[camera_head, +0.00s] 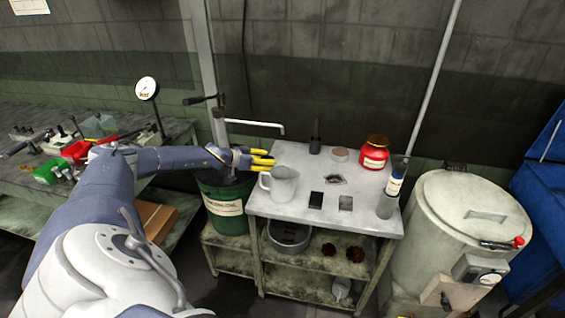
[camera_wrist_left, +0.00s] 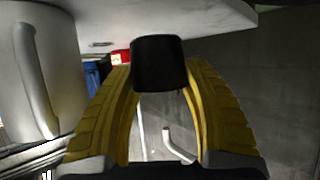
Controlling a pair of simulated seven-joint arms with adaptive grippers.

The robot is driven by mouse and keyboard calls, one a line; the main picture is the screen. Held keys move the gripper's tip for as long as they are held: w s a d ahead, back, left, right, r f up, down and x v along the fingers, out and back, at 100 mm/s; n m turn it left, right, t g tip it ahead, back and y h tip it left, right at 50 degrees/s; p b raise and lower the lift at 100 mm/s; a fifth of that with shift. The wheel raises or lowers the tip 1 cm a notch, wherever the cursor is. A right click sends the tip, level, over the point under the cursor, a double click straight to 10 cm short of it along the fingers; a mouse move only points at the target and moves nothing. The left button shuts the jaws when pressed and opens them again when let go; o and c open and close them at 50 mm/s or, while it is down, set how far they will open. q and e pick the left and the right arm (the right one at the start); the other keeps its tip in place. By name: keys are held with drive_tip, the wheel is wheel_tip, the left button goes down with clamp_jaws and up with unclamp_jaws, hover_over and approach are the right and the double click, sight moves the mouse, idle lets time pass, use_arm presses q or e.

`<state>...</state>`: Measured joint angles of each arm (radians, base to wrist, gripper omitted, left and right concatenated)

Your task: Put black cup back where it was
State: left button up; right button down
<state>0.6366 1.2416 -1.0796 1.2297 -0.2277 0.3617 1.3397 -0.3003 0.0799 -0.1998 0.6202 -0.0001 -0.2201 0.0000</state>
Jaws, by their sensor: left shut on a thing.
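My left gripper (camera_head: 264,161) reaches in from the left to the table's left back corner, just behind the grey pitcher (camera_head: 279,183). In the left wrist view the black cup (camera_wrist_left: 158,62) sits between the tips of the two yellow fingers, and the gripper (camera_wrist_left: 160,85) is shut on it. In the head view I cannot make the cup out at the fingertips. The pitcher also shows close by at the left of the wrist view (camera_wrist_left: 30,70). My right gripper is not in view.
The pale metal table (camera_head: 275,212) carries a dark narrow bottle (camera_head: 316,137), a red jar (camera_head: 374,155), a round tan lid (camera_head: 340,154), and a blue-labelled bottle (camera_head: 396,180). Dark and grey square patches mark its top. A green bin (camera_head: 226,215) stands left, a large drum (camera_head: 460,215) right.

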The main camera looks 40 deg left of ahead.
use_arm(q)
drive_tip(key=w, duration=0.2)
drive_tip(key=w+d, duration=0.1)
drive_tip(key=w, duration=0.2)
drive_tip(key=w+d, duration=0.1)
drive_tip(key=w, duration=0.1)
drive_tip(key=shift+w+d, duration=0.1)
drive_tip(key=shift+w, duration=0.05)
drive_tip(key=shift+f, duration=1.75)
drive_tip(key=shift+f, duration=0.2)
drive_tip(key=o, duration=1.1)
drive_tip(key=shift+o, duration=0.2)
drive_tip(key=shift+s+r, duration=0.2)
drive_tip(key=shift+r, duration=0.1)
drive_tip(key=v, duration=1.1)
drive_tip(key=shift+s, duration=0.3)
drive_tip(key=shift+r, duration=0.15)
